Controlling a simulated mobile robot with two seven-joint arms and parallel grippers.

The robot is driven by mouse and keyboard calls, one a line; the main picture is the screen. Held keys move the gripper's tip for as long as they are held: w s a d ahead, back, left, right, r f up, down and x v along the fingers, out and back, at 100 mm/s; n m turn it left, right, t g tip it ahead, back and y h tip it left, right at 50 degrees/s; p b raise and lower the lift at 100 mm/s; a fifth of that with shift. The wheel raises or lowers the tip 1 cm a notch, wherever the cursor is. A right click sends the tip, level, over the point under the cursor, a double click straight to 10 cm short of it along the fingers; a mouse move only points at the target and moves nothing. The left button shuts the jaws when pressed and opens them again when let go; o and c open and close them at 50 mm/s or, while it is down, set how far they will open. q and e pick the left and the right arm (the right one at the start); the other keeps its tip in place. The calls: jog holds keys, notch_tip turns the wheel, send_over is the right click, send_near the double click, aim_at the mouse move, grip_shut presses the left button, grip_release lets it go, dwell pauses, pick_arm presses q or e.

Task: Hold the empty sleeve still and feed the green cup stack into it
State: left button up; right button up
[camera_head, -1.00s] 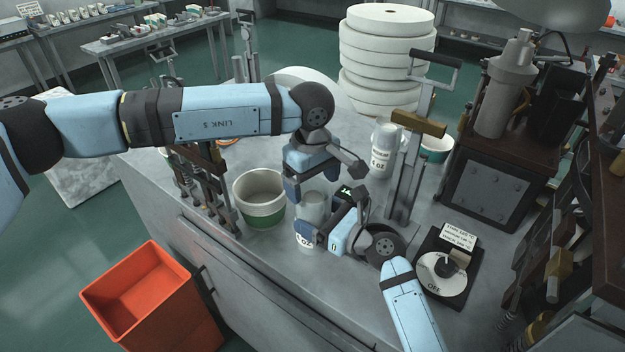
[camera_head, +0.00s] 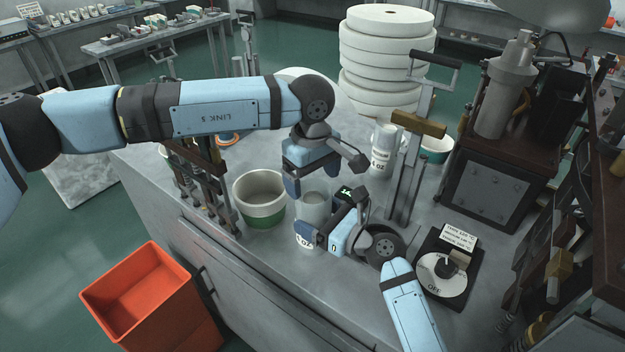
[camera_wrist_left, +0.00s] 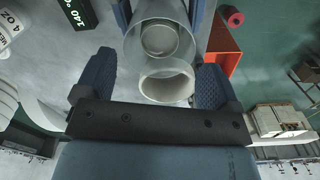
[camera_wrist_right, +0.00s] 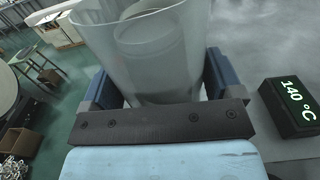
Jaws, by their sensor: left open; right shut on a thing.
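A pale round shape shows through the sleeve wall in the right wrist view. My left gripper (camera_wrist_left: 160,85) is open, just above and behind the sleeve. A white cup or stack with a green band (camera_head: 260,200) stands left of the sleeve, open end up. A pale round opening (camera_wrist_left: 167,82) lies between my left fingers in view; I cannot tell whether it is held.
A second "4 OZ" container (camera_head: 383,152) and another green-banded cup (camera_head: 436,148) stand farther back. A temperature display (camera_wrist_right: 296,100) reads 140 °C. A dial box (camera_head: 447,270) and upright lever stand (camera_head: 410,165) are at right. An orange bin (camera_head: 150,295) is on the floor.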

pick_arm(q)
notch_tip(320, 180, up, 6)
jog(key=shift+f, duration=0.2)
dwell(0.6)
dwell(0.6)
pick_arm(e)
jog(key=o, duration=0.7)
